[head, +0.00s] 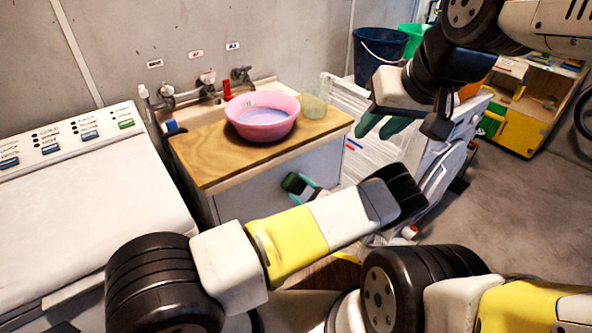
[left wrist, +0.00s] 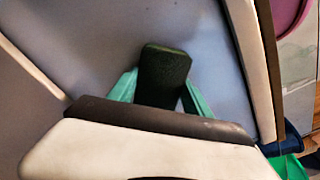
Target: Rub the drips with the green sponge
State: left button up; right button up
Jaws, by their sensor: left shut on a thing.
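My left gripper (head: 306,188) is shut on the dark green sponge (head: 292,183), in front of the cabinet's pale front below the wooden counter. In the left wrist view the sponge (left wrist: 164,75) stands out between the two teal fingers, against a grey-blue panel (left wrist: 85,50). I cannot tell whether the sponge touches the panel. I cannot make out any drips in either view. My right gripper (head: 382,126) is at the upper right, in front of the white appliance, with its two teal fingers apart and nothing seen between them.
A pink bowl (head: 263,116) with bluish liquid and a clear cup (head: 314,104) stand on the wooden counter (head: 212,157). A sink with taps (head: 207,82) is behind. A white washing machine (head: 75,210) is at left. A dark blue bucket (head: 378,50) stands behind my right gripper.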

aim_at(288, 191)
pick_arm(q)
jog(key=shift+s+a, duration=0.6)
jog(key=shift+a, duration=0.3)
jog(key=shift+s+a, duration=0.6)
jog(key=shift+a, duration=0.3)
jog(key=shift+d, duration=0.1)
jog(key=v, duration=0.6)
jog(key=shift+d, duration=0.15)
